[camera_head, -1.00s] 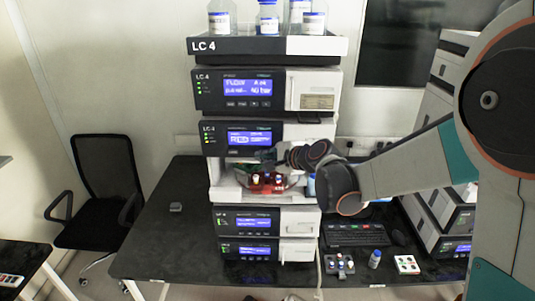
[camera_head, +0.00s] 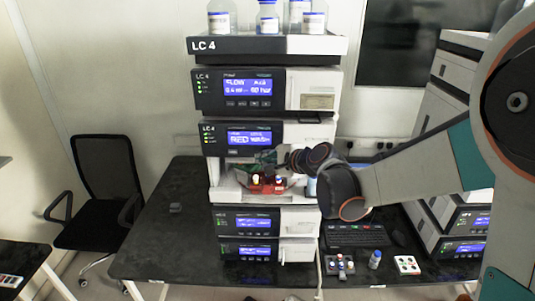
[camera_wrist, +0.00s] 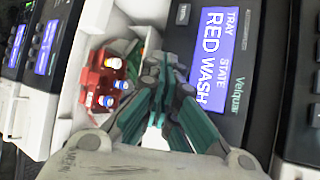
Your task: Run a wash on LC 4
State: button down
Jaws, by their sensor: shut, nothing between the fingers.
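The LC 4 stack (camera_head: 211,45) stands on the dark bench. Its top module's screen (camera_head: 247,87) shows a flow and a bar reading. The autosampler screen (camera_head: 249,138) is below; in the wrist view this screen (camera_wrist: 209,45) reads tray RED, state WASH. A red vial rack (camera_head: 268,188) sits in the opening under it; the wrist view shows the rack (camera_wrist: 103,84) with white-, yellow- and blue-capped vials. My gripper (camera_wrist: 162,72) is shut and empty, in front of the autosampler, beside the rack and apart from it. In the head view my wrist partly hides it.
Solvent bottles (camera_head: 266,17) stand on the stack's top tray. A keyboard (camera_head: 355,235), a small dark vial rack (camera_head: 339,265), a single vial (camera_head: 375,259) and a white rack (camera_head: 407,265) lie right of the stack. A second stack (camera_head: 459,215) stands further right.

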jog(key=s, duration=0.5)
jog(key=shift+a, duration=0.1)
dwell(0.4)
jog(key=shift+f, duration=0.1)
dwell(0.4)
jog(key=s+d+f+n+g+h+b, duration=0.1)
jog(key=s+d+f+n+h+b, duration=0.3)
jog(key=s+d+f+n+b, duration=0.3)
jog(key=s+d+f+n+g+h+b, duration=0.2)
jog(key=s+d+f+n+h+b, duration=0.2)
jog(key=s+d+f+b, duration=0.9)
jog(key=s+f+n+b, duration=0.3)
jog(key=s+f+b, duration=0.2)
jog(key=s, duration=0.3)
jog(key=shift+s+b, duration=0.3)
jog(key=shift+s, duration=0.1)
